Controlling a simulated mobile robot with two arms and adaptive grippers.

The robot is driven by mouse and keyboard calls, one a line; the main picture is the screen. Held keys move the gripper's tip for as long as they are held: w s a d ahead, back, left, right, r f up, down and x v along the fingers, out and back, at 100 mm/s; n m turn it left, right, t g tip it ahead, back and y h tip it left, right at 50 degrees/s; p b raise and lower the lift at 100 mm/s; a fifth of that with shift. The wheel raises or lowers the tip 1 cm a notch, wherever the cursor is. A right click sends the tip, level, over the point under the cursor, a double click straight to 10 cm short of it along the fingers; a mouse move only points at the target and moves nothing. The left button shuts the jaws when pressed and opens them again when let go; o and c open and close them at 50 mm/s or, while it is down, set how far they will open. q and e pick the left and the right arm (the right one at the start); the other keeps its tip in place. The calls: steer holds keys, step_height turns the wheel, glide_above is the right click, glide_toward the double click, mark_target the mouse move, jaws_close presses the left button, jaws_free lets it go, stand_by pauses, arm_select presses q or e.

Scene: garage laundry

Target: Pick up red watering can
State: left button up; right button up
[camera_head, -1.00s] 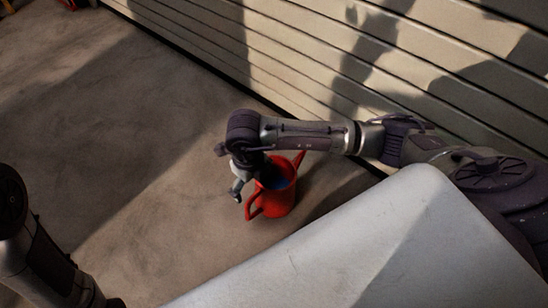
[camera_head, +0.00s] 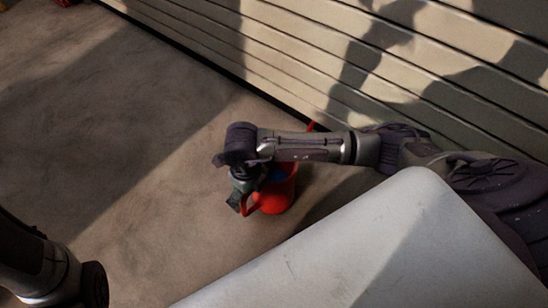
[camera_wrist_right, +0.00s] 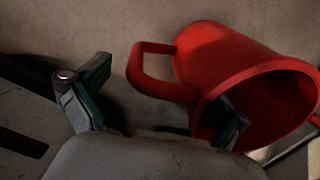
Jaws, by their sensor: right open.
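The red watering can (camera_head: 279,197) stands on the floor below my right forearm, which hides part of it. In the right wrist view the can (camera_wrist_right: 222,52) shows its open top toward the lower right and its loop handle (camera_wrist_right: 136,72) toward the left. My right gripper (camera_head: 238,200) is open at the handle side of the can. In the wrist view the open right gripper (camera_wrist_right: 163,92) has one finger left of the handle and the other overlapping the can's rim and opening. Whether either finger touches the can is unclear. My left gripper is out of view.
A slatted garage door (camera_head: 340,60) runs along the back, behind the can. Open concrete floor (camera_head: 120,130) lies to the left. A pale flat surface of my own body fills the lower right. Small things at the top left are cut off.

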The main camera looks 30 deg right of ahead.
steer(key=c, duration=1.6)
steer(key=shift+c, duration=0.6)
steer(key=shift+r, duration=0.1)
